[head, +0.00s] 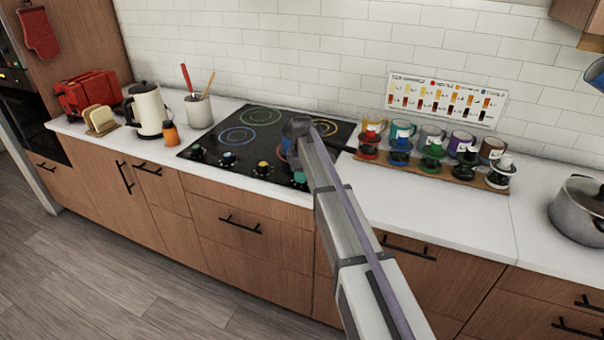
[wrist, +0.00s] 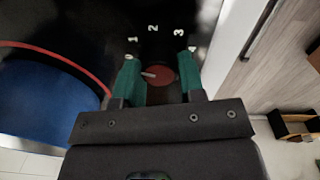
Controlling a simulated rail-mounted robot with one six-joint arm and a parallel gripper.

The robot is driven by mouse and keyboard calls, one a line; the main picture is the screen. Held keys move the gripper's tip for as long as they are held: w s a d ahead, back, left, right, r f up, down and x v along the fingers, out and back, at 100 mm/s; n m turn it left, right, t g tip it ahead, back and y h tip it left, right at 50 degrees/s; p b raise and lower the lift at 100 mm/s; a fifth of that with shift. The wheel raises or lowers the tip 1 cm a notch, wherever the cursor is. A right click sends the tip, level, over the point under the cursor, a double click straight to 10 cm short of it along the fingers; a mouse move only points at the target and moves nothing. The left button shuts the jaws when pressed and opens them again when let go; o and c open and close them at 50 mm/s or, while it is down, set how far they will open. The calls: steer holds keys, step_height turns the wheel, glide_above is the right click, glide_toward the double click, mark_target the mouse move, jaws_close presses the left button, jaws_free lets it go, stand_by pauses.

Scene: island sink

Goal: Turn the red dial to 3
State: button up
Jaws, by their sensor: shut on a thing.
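In the wrist view the red dial (wrist: 163,77) sits on the black hob panel, with the printed numbers 0 to 4 in an arc above it. Its pale pointer mark is toward the left, on the 0 side, away from the 3 (wrist: 179,32). My gripper (wrist: 158,66) has its teal fingers on both sides of the dial and is shut on it. In the head view my arm covers most of the gripper, and the red dial cannot be made out there.
The black hob (head: 207,142) has several coloured burner rings. A yellow dial (head: 263,168) stands left of my arm along the front edge. A kettle (head: 148,110) and utensil pot (head: 198,109) are left of the hob. A wooden rack (head: 450,173) with small coloured drippers is to the right.

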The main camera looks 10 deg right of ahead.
steer(key=m, duration=0.5)
steer(key=shift+m, duration=0.3)
steer(key=m, duration=0.9)
steer(key=shift+m, duration=0.4)
steer(key=m, duration=0.5)
steer(key=shift+g, duration=0.3)
steer(key=o, duration=0.9)
